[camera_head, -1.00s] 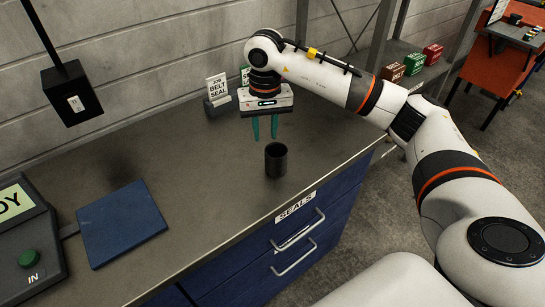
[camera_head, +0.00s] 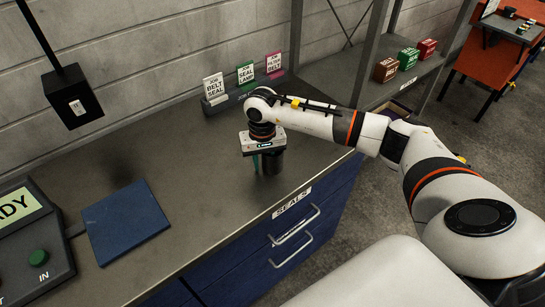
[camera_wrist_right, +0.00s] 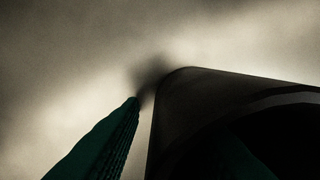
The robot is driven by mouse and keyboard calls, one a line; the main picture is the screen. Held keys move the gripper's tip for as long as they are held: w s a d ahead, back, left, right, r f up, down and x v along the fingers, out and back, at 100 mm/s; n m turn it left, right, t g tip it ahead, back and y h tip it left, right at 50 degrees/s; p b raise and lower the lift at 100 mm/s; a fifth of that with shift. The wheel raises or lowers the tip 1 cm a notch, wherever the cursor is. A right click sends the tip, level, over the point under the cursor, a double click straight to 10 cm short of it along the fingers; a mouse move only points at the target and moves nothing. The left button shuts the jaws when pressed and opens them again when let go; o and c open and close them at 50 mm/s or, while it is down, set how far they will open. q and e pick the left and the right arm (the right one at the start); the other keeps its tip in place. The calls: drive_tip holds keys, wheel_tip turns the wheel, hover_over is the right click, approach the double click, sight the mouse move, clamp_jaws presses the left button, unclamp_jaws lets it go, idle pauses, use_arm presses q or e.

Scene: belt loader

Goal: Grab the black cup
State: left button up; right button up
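The black cup (camera_head: 273,164) stands upright on the grey counter near its front edge. My right gripper (camera_head: 264,168) is lowered at it, pointing down, and its body hides the cup's top in the head view. One teal finger shows at the cup's left side. In the right wrist view the cup (camera_wrist_right: 200,95) fills the right part, and a teal finger stands outside its wall with a narrow gap. A faint dark teal shape shows within the cup's dark mouth, possibly the other finger. The gripper looks open. My left gripper is not in view.
A blue pad (camera_head: 127,222) lies on the counter (camera_head: 185,160) at left, beside a box with a green button (camera_head: 38,258). Small label cards (camera_head: 245,73) stand in a holder behind my right gripper. A black box on a post (camera_head: 70,97) is at the back left.

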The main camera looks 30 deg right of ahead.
clamp_jaws()
drive_tip(key=shift+r, duration=0.1)
idle(0.3)
